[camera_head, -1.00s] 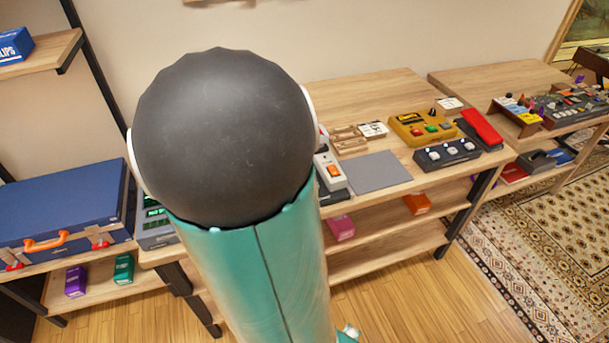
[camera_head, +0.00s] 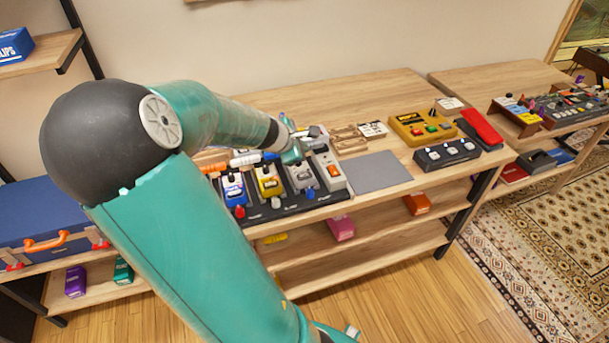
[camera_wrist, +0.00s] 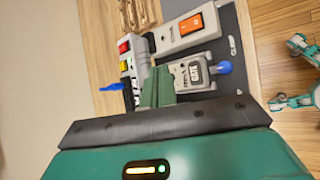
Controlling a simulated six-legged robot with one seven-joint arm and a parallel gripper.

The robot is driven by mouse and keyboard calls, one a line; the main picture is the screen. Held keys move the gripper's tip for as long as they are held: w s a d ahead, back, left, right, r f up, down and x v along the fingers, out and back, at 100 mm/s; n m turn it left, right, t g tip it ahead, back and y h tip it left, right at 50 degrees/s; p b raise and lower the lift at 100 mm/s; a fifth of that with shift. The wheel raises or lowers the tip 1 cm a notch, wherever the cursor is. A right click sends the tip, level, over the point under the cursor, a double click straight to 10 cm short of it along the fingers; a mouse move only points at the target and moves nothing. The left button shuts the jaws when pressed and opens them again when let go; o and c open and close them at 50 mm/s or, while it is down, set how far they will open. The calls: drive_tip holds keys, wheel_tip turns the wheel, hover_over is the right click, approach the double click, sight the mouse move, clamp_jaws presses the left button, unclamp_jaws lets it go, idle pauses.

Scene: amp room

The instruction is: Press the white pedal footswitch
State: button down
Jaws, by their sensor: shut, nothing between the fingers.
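The white pedal (camera_head: 301,177) sits on the dark pedalboard, with a blue-capped footswitch (camera_head: 309,193) at its front end. In the wrist view the pedal (camera_wrist: 190,73) looks grey-white with a dark label, and its blue footswitch cap (camera_wrist: 224,68) is at the right end. My gripper (camera_head: 291,154) is shut and empty, over the rear of the white pedal, back from the footswitch. In the wrist view my green fingers (camera_wrist: 158,84) cover part of the area left of the pedal. I cannot tell whether they touch anything.
A blue pedal (camera_head: 233,190) and a yellow pedal (camera_head: 268,181) stand to the left. A pale unit with an orange switch (camera_head: 333,171) is close on the right. Cable plugs (camera_head: 245,159) crowd behind. A flat grey pad (camera_head: 376,172) lies clear further right.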

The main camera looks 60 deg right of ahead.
sight(302, 177)
drive_tip(key=shift+f, duration=3.7)
drive_tip(key=shift+f, duration=0.4)
drive_tip(key=shift+f, duration=0.5)
drive_tip(key=shift+r, duration=0.9)
drive_tip(key=shift+r, duration=0.1)
drive_tip(key=shift+r, duration=2.4)
